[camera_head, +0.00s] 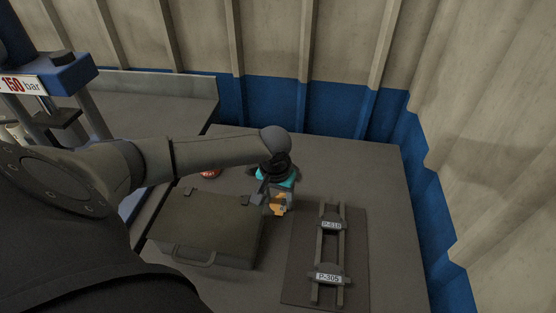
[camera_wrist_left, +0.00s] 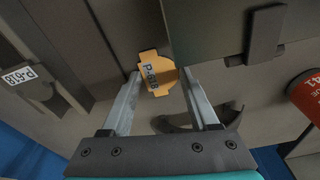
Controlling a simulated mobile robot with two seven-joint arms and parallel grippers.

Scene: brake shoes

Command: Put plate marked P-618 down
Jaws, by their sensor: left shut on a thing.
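My left gripper (camera_head: 279,196) is shut on an orange plate (camera_head: 278,208), just right of the grey case on the table. In the left wrist view the orange plate (camera_wrist_left: 158,75) sits between the two fingertips (camera_wrist_left: 160,80). Its dark marking appears to read P-618, though the digits are small and turned. A dark rack with two rails (camera_head: 318,252) lies to the right, apart from the plate. Its far crosspiece is labelled P-618 (camera_head: 331,225) and its near one P-305 (camera_head: 328,278). The P-618 label also shows in the left wrist view (camera_wrist_left: 22,76).
The grey case (camera_head: 207,228) is close on the gripper's left. A red round object (camera_head: 209,173) is behind it. A press marked 150 bar (camera_head: 60,75) stands at the far left. Corrugated walls bound the table (camera_head: 375,175) behind and right.

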